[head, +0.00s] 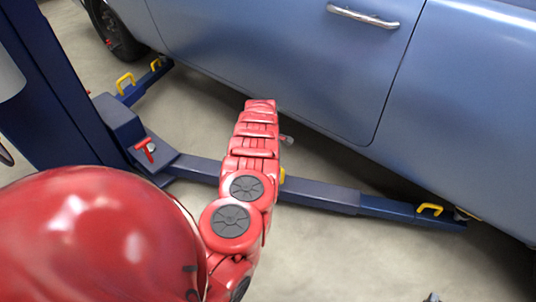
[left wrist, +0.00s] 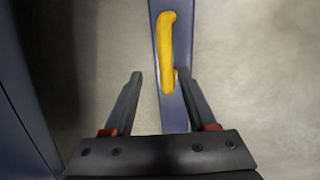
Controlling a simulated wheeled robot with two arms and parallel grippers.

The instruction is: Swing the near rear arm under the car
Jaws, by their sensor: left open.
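The near rear arm (head: 320,194) is a long blue beam running right from the foot of the lift post, its outer end beside the car's lower edge. One yellow handle (head: 430,208) stands near that end; another (head: 282,177) is mostly hidden behind my red left arm. The left wrist view shows a blue beam (left wrist: 173,113) with a yellow handle (left wrist: 166,45). My left gripper (left wrist: 164,84) is open, its fingers apart around the handle's lower end, no contact visible. In the head view my arm hides it. The blue car (head: 270,60) stands behind. My right gripper cannot be made out.
The dark blue lift post (head: 60,85) stands at the left. Another lift arm (head: 145,88) with yellow handles reaches toward the car's wheel (head: 115,32). A red-handled part (head: 147,150) sits at the post's foot. Bare floor (head: 340,255) lies in front of the long beam.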

